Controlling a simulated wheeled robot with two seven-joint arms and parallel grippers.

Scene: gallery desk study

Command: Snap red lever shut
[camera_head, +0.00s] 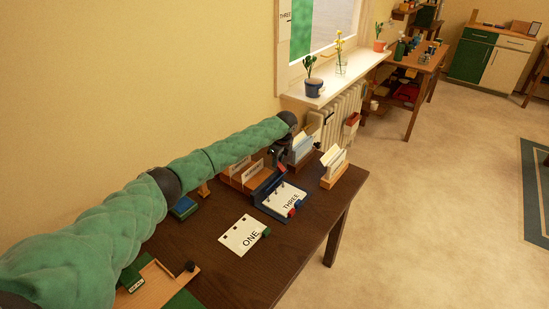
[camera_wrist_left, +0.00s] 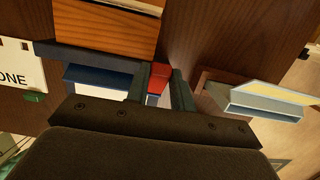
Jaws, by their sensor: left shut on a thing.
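The red lever (camera_wrist_left: 159,76) sits between the two fingers of my left gripper (camera_wrist_left: 160,90) in the left wrist view, at the end of a dark blue holder (camera_wrist_left: 95,76). The gripper is shut on the lever. In the head view my left gripper (camera_head: 279,157) reaches down at the far end of the same blue holder (camera_head: 265,187), and the lever is hidden there. A white card reading THREE (camera_head: 285,196) lies at the holder's front. I cannot tell the lever's exact angle. My right gripper is not in view.
A card reading ONE (camera_head: 243,237) lies on the dark desk (camera_head: 215,275), with a green block at its corner. Wooden card racks (camera_head: 237,181) stand behind the holder, and another wooden rack (camera_head: 336,178) stands to its right. The wall and windowsill (camera_head: 345,78) lie beyond.

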